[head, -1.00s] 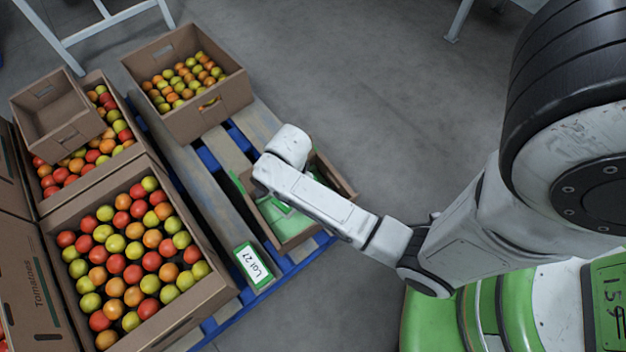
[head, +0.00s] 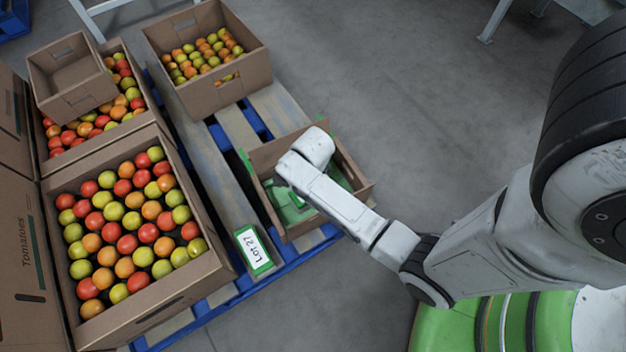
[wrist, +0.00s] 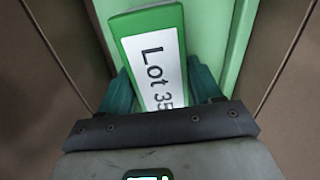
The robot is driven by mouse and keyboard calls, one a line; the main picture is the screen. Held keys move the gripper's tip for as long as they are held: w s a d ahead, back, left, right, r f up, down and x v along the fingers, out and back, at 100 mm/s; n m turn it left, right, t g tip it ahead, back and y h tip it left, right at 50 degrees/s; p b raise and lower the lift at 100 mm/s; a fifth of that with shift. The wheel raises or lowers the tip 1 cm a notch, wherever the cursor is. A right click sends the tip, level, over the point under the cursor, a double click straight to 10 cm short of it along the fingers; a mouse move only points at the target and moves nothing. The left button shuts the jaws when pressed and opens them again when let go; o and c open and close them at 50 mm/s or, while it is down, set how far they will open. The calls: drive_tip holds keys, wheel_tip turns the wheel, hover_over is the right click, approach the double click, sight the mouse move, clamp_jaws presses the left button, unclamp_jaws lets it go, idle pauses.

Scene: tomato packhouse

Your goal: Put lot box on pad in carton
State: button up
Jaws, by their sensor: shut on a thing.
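The lot box (wrist: 150,20) is green with a white label reading "Lot 35". In the wrist view my gripper (wrist: 162,92) is shut on it, a teal finger at each side. The light green pad (wrist: 222,30) shows beneath and beside the box, between the brown walls of the carton. I cannot tell whether the box touches the pad. In the head view the open carton (head: 268,158) stands on the pallet with green inside. My arm's end is over it and hides part of its inside and the gripper.
A second green box labelled "Lot 27" (head: 254,250) lies on the pallet beside the carton. Large tomato cartons (head: 150,318) stand to the left, with a small empty box (head: 75,75) on one. Another tomato carton (head: 215,98) stands behind.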

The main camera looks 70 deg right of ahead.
drive_tip(key=shift+f, duration=0.15)
drive_tip(key=o, duration=1.2)
wheel_tip(320, 180, up, 12)
drive_tip(key=p, duration=0.7)
drive_tip(key=s+a+r+n, duration=0.3)
drive_tip(key=a+r+n, duration=0.1)
drive_tip(key=n, duration=0.8)
drive_tip(key=s+a+r+n+t, duration=0.1)
drive_tip(key=s+a+r+n, duration=0.3)
drive_tip(key=n, duration=0.8)
drive_tip(key=shift+a+r, duration=0.4)
drive_tip(key=shift+a, duration=0.15)
